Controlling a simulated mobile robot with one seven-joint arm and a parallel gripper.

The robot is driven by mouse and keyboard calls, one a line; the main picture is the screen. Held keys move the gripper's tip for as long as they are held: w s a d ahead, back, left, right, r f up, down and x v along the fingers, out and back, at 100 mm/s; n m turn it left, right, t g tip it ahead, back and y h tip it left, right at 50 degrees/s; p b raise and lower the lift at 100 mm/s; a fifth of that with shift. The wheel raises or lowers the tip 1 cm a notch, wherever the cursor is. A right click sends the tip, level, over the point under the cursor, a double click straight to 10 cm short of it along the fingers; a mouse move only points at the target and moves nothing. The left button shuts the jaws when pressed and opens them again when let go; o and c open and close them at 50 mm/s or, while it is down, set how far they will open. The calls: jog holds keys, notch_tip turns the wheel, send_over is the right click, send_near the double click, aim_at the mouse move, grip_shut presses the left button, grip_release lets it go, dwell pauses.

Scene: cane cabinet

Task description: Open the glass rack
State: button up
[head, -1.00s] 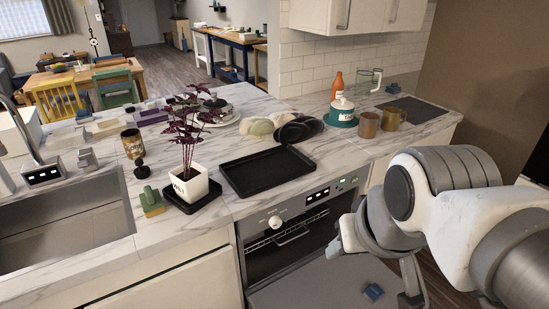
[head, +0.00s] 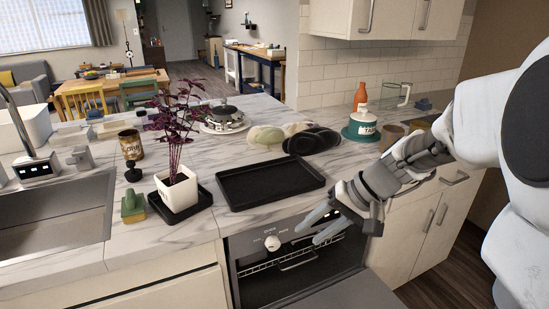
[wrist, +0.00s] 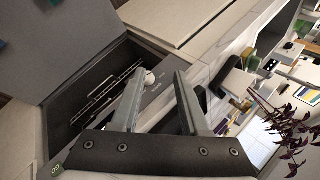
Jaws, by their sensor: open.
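The appliance under the counter (head: 270,275) has its front door (head: 345,292) folded down. A wire rack (head: 290,256) shows inside its dark cavity; it also shows in the wrist view (wrist: 105,97). Its front bar runs across the opening, and the rack appears to sit inside. My gripper (head: 317,226) is open and empty, in front of and above the opening at the counter's front edge, pointing left. In the wrist view its two fingers (wrist: 158,80) are spread, with the rack to their left. Most of the rack is hidden inside the cavity.
A black tray (head: 268,180) lies on the marble counter above the appliance. A potted purple plant (head: 180,190) stands to its left. A teal canister (head: 363,122), an orange bottle (head: 360,96) and a mug stand at the back right. White cabinets (head: 425,225) are to the right.

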jog(key=w+d+f+m+t+y+b, duration=0.1)
jog(key=w+d+f+m+t+b, duration=0.2)
jog(key=w+d+f, duration=0.5)
jog(key=w+d+f+m+t+y+b, duration=0.2)
jog(key=w+f+t+b, duration=0.15)
jog(key=f, duration=0.75)
jog(key=w+d+f+m+t+y+b, duration=0.1)
jog(key=w+d+f+m+t+b, duration=0.2)
jog(key=w+d+f, duration=0.5)
jog(key=s+b+x, duration=0.1)
jog(key=x, duration=0.5)
jog(key=a+f+b+x, duration=0.1)
jog(key=x, duration=0.5)
jog(key=s+a+b+x, duration=0.1)
jog(key=x, duration=0.5)
jog(key=shift+a+f, duration=0.35)
jog(key=shift+a, duration=0.1)
jog(key=shift+c, duration=0.3)
grip_shut()
